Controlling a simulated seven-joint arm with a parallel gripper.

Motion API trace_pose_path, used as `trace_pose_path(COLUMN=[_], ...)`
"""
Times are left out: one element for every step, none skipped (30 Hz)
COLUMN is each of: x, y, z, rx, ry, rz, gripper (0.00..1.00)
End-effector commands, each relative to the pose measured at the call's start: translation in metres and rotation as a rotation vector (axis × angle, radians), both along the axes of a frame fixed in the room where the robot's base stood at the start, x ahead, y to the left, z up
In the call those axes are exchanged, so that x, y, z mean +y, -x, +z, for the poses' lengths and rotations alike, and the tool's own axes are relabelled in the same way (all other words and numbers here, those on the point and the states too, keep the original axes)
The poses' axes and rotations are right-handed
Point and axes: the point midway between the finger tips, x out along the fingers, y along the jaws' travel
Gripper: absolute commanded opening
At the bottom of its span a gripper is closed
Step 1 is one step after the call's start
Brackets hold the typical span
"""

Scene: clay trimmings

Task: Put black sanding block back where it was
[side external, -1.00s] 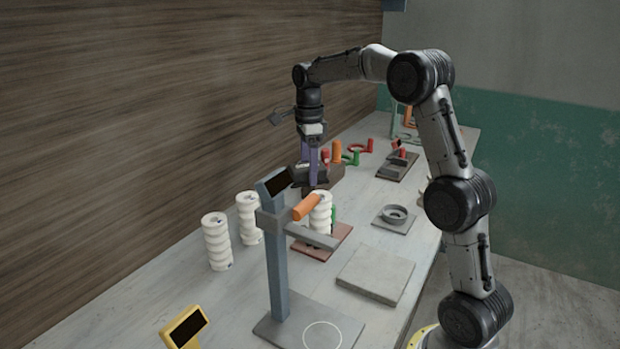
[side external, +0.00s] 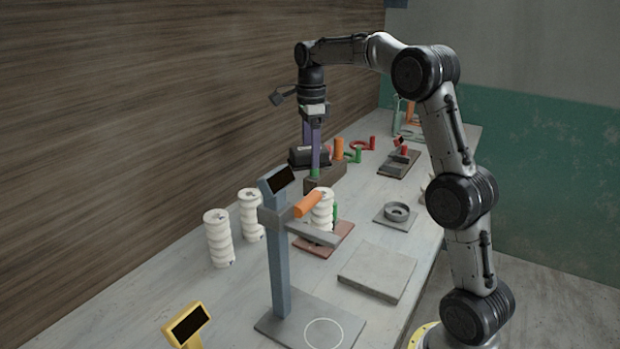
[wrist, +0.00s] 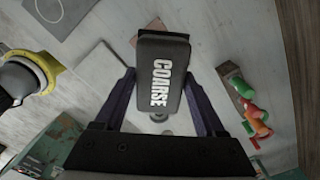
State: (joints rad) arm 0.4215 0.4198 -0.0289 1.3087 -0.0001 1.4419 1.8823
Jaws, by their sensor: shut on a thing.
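The black sanding block (side external: 309,156) is in my gripper (side external: 311,150), between its purple fingers. In the wrist view, the block (wrist: 160,75) shows its top face with the word "COARSE", and my gripper (wrist: 160,84) has a finger on each side of it. In the side view the block shows just behind and above the brown tool rack (side external: 325,181). I cannot tell from these views how high it is above the table or whether it touches anything. The near finger hides part of it.
White ringed stacks (side external: 219,238) and a blue-grey stand (side external: 277,260) are nearer the camera. A grey slab (side external: 376,271) lies at the right, with a round grey dish (side external: 397,212) beyond it.

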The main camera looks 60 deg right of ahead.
Motion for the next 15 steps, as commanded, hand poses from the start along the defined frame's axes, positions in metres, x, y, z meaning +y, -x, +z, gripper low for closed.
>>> trace_pose_path(x=[0.000, 0.000, 0.000, 0.000, 0.000, 0.000, 0.000, 0.000, -0.001, -0.002, -0.002, -0.003, -0.002, 0.003, 0.011], y=[0.000, 0.000, 0.000, 0.000, 0.000, 0.000, 0.000, -0.001, -0.002, -0.004, -0.005, -0.008, -0.009, -0.012, -0.016], z=[0.000, 0.000, 0.000, 0.000, 0.000, 0.000, 0.000, 0.000, 0.000, 0.000, -0.002, -0.007, -0.011, -0.014, -0.018], rx=[-0.001, -0.001, -0.001, -0.001, -0.001, -0.001, -0.001, -0.001, -0.001, -0.001, -0.001, 0.001, 0.002, 0.002, 0.000], ry=[0.001, 0.001, 0.001, 0.001, 0.001, 0.001, 0.000, 0.000, 0.000, 0.000, -0.001, -0.001, -0.002, -0.003, -0.001], rz=[0.000, 0.000, 0.000, 0.000, 0.000, 0.000, -0.002, -0.003, -0.006, -0.008, -0.012, -0.020, -0.022, -0.016, -0.003], gripper=[0.28, 0.28, 0.28, 0.28, 0.28, 0.28, 0.28, 0.28, 0.28, 0.28, 0.28, 0.28, 0.28, 0.28, 0.28])
